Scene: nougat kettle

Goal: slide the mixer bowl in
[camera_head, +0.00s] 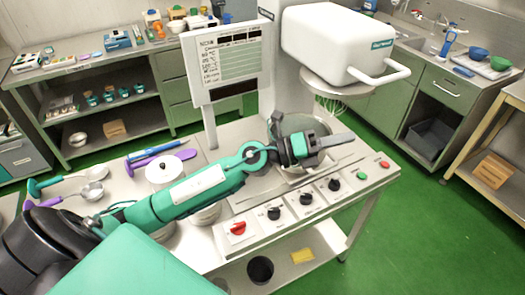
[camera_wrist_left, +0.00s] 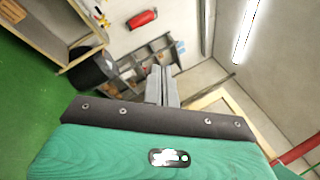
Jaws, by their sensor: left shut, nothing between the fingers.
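The metal mixer bowl (camera_head: 314,162) stands on the steel table behind the row of knobs, largely hidden by my left gripper. The white mixer head (camera_head: 345,48) is above it, with a wire whisk (camera_head: 335,102) hanging underneath. My left gripper (camera_head: 346,138) reaches across the bowl from the left, and its fingers point right. The fingers are shut with nothing between them; they also show shut in the left wrist view (camera_wrist_left: 161,72). I cannot tell whether the gripper touches the bowl. My right gripper is not in view.
A control panel (camera_head: 290,212) with knobs and buttons runs along the table front. A white sign board (camera_head: 227,62) stands behind my arm. A lidded pot (camera_head: 163,172) and ladles (camera_head: 92,192) are at the left. Green floor (camera_head: 440,215) lies open to the right.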

